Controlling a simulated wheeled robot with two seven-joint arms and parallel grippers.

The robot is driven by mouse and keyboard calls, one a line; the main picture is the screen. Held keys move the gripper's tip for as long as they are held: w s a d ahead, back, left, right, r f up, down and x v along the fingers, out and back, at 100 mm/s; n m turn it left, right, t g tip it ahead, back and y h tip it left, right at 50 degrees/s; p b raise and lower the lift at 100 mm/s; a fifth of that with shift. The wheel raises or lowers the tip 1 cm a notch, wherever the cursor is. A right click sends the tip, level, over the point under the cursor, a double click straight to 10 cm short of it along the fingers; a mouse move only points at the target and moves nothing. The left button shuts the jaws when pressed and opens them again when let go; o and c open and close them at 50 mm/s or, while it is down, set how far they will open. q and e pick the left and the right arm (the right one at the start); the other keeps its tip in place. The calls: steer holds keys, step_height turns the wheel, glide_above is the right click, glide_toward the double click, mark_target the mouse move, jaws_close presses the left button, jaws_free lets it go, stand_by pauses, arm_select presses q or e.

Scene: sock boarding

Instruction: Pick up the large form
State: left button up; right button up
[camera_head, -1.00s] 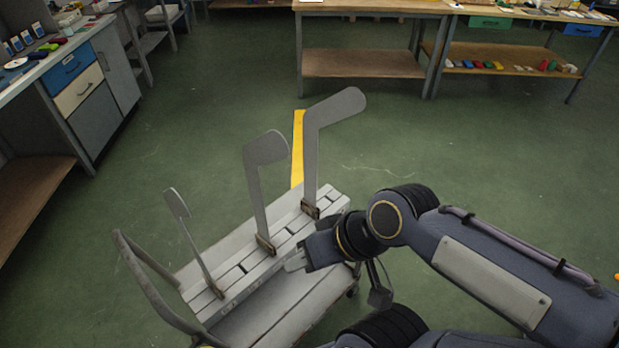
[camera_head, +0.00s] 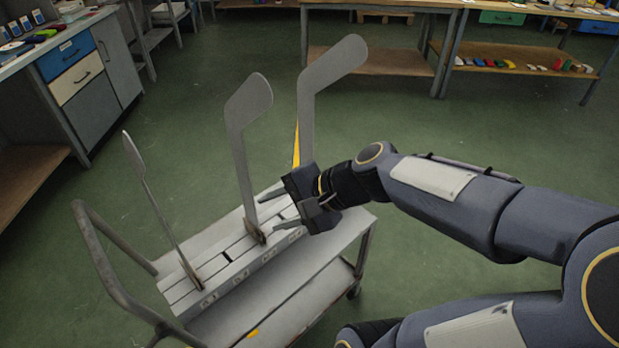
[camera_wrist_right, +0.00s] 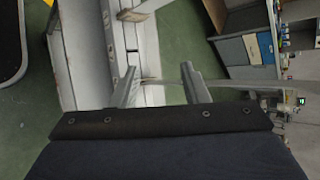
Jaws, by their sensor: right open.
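The large form (camera_head: 333,70) is the tallest of three flat grey foot-shaped forms and stands upright at the right end of the slatted rack (camera_head: 215,262). The medium form (camera_head: 241,130) stands left of it, and the slim small form (camera_head: 150,190) leans at the left end. My right gripper (camera_head: 279,209) is open and empty in front of the large form's lower shaft, fingers pointing left; it hides the form's foot. In the right wrist view its two fingers (camera_wrist_right: 158,86) are apart, with a pale blurred strip by them that I cannot identify. My left gripper is out of view.
The rack sits on a grey trolley (camera_head: 300,300) with a curved tubular handle (camera_head: 105,262) on its left. A drawer cabinet (camera_head: 75,75) stands at the far left and workbenches (camera_head: 385,62) at the back. Green floor around the trolley is clear.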

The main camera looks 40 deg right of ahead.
steer(key=w+d+f+m+t+h+b, duration=0.3)
steer(key=w+d+f+m+b, duration=0.3)
steer(key=d+f+m, duration=0.45)
steer(key=w+d+f+m+t+h+b, duration=0.2)
steer(key=w+d+f+m+b, duration=0.2)
steer(key=d+f+m+b, duration=0.55)
steer(key=x, duration=0.4)
steer(key=d+b+x, duration=0.1)
steer(key=x, duration=0.1)
steer(key=shift+f, duration=0.15)
steer(key=shift+w+f, duration=0.1)
steer(key=shift+w, duration=0.45)
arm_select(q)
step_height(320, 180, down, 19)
arm_select(e)
jaws_close()
